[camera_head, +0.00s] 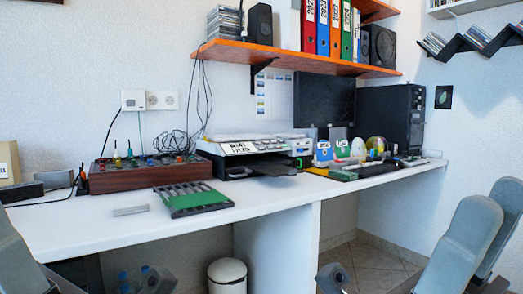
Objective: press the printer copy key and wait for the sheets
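The printer (233,160) stands on the white desk against the wall, left of the picture's middle. It has a light top panel (240,147) with dark markings, and a black tray (270,168) juts out at its front. The copy key is too small to pick out. I see no paper on the black tray. My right gripper (335,277) is partly in view at the bottom edge, below the desk top and well away from the printer. My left gripper (157,282) is cut off at the bottom edge, also away from the printer. Neither shows its fingers clearly.
A brown box with knobs (140,178) and a green-and-black slatted panel (195,199) lie left of the printer. Small items and a dark computer tower (391,118) stand to the right. An orange shelf (290,60) hangs above.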

